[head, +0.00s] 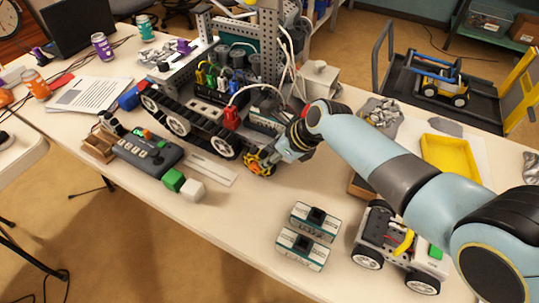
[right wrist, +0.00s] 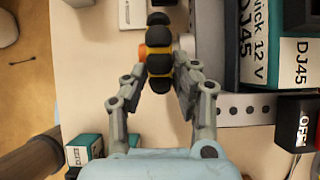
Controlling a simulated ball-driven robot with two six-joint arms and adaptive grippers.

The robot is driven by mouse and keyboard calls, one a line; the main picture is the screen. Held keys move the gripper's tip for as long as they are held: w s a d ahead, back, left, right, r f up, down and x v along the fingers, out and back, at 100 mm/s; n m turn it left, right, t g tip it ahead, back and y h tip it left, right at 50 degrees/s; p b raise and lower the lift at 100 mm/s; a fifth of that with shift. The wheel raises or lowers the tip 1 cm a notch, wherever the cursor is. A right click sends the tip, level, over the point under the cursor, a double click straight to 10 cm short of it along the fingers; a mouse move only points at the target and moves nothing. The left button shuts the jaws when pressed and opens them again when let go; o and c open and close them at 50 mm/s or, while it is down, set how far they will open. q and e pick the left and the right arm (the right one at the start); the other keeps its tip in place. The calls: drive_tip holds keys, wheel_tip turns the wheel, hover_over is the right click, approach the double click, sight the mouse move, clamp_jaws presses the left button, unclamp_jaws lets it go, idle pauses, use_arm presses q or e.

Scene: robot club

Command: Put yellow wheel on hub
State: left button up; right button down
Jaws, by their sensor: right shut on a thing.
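The yellow wheel (head: 258,163) is at the near right end of the big tracked robot (head: 200,108). My right gripper (head: 268,157) is shut on it. In the right wrist view the wheel (right wrist: 158,62) is edge-on between the fingertips, with black tread, yellow bands and an orange part at its left. A pale round part (right wrist: 187,43), perhaps the hub, is just right of the wheel, by the robot's grey side. I cannot tell whether wheel and hub touch. In the head view the gripper and wheel hide the hub. My left gripper is not in view.
A remote control (head: 147,153) and green and white blocks (head: 183,186) lie left of the wheel. Two battery packs (head: 308,235) and a small wheeled robot (head: 385,235) are nearer. A yellow tray (head: 450,158) lies at right. The white table (head: 240,215) is bare in front.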

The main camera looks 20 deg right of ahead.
drive_tip(key=shift+w+d+r, duration=0.35)
drive_tip(key=shift+w+d, duration=0.2)
drive_tip(key=shift+d, duration=0.1)
drive_tip(key=c, duration=1)
unclamp_jaws()
drive_tip(key=shift+r, duration=0.1)
drive_tip(key=shift+o, duration=0.2)
wheel_tip(320, 180, up, 6)
drive_tip(key=p, duration=0.8)
drive_tip(key=shift+s+a, duration=0.1)
drive_tip(key=shift+s, duration=0.05)
drive_tip(key=shift+c, duration=0.2)
